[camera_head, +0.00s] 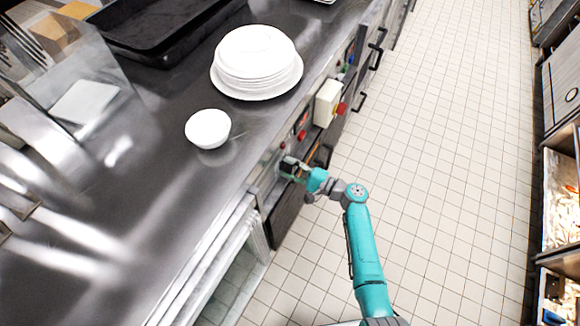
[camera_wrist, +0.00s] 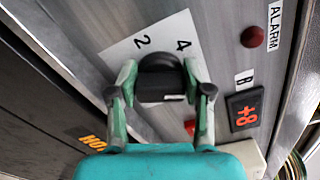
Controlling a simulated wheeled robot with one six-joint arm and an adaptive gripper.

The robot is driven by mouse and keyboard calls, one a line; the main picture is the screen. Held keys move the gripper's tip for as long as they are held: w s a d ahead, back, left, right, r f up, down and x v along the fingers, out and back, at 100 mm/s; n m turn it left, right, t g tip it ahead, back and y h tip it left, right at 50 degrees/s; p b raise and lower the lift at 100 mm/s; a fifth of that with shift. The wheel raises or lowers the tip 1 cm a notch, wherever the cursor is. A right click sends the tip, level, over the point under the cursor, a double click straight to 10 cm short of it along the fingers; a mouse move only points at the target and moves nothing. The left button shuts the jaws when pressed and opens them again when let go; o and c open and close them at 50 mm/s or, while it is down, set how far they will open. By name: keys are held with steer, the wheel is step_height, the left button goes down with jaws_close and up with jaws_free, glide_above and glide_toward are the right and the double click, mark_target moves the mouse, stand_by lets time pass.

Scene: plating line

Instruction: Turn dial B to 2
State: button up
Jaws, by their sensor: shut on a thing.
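Dial B (camera_wrist: 158,68) is a black knob on a metal front panel in the wrist view. A white plate behind it (camera_wrist: 122,48) shows the printed numbers 2 and 4; other numbers are hidden by the dial and my fingers. A label "B" (camera_wrist: 243,78) stands beside it, above a small display (camera_wrist: 245,109) reading +8 in red. My gripper (camera_wrist: 160,76) has one green finger on each side of the dial and is shut on it. A small white mark shows on the dial; which number it points to I cannot tell. In the head view my gripper (camera_head: 291,166) is at the counter's front panel.
A red ALARM lamp (camera_wrist: 253,37) and another red part (camera_wrist: 191,127) are near the dial. On the counter (camera_head: 150,210) are a white bowl (camera_head: 208,129) and a plate stack (camera_head: 257,62). A cream box (camera_head: 327,103) juts from the front. The tiled aisle (camera_head: 440,150) is clear.

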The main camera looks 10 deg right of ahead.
steer(key=n, duration=0.5)
steer(key=shift+a+f+n, duration=0.1)
steer(key=shift+f+n, duration=0.1)
steer(key=shift+n, duration=0.1)
steer(key=n, duration=0.5)
steer(key=shift+f, duration=0.25)
steer(key=n, duration=0.6)
steer(key=shift+w+f+n, duration=0.2)
steer(key=shift+n, duration=0.2)
steer(key=n, duration=0.5)
steer(key=shift+w+d, duration=0.15)
steer(key=shift+d, duration=0.15)
steer(key=o, duration=1.2)
steer(key=shift+c, duration=0.2)
steer(key=shift+d, duration=0.1)
